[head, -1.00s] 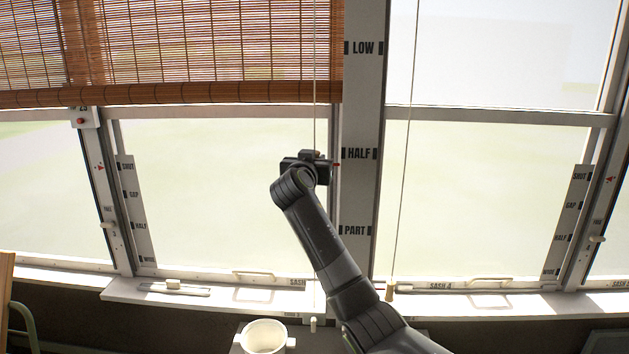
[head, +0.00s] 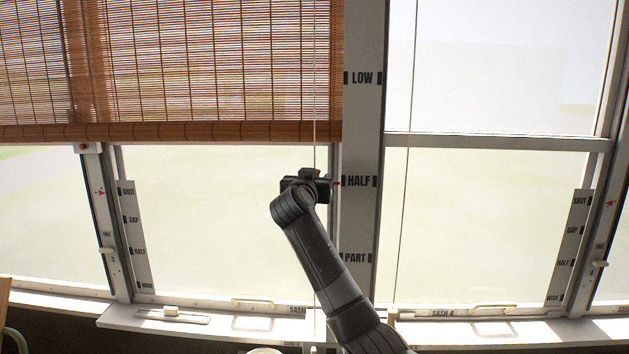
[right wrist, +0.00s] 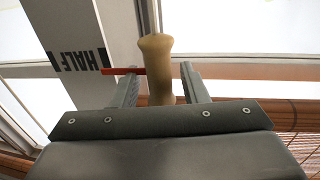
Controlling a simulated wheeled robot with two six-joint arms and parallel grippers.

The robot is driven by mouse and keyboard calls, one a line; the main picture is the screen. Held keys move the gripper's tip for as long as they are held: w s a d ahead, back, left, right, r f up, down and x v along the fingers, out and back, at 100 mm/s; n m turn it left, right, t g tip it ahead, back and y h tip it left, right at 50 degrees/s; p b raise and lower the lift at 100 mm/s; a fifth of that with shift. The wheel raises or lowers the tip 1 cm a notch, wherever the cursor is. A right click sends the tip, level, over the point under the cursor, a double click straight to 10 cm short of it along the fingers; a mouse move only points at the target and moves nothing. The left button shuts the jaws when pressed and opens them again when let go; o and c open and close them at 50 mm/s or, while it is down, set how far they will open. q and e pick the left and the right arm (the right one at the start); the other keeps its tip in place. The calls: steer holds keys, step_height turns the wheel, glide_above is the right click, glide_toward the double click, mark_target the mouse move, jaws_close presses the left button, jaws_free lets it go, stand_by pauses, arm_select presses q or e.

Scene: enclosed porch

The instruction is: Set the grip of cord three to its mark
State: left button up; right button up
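The pale grip (right wrist: 157,62) hangs upright in the right wrist view, between the two fingers of my right gripper (right wrist: 160,80). A gap shows between the grip and the right-hand finger, so the fingers look parted around it. In the head view my right gripper (head: 308,183) hides most of the grip, below its cord (head: 316,85). A red pointer (right wrist: 122,71) reaches toward the post (head: 362,130); in the head view it is about level with the HALF mark (head: 359,181). My left gripper is out of view.
A bamboo blind (head: 220,75) hangs at upper left, its bottom rail between LOW and HALF. A second cord (head: 404,200) hangs right of the post. A sill (head: 250,322) with a slider runs below. Window panes stand close behind my gripper.

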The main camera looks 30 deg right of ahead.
steer(key=shift+s+a+f+b, duration=0.15)
steer(key=shift+s+a+b, duration=0.25)
steer(key=shift+s+a, duration=0.1)
steer(key=b+v, duration=0.6)
steer(key=v, duration=1)
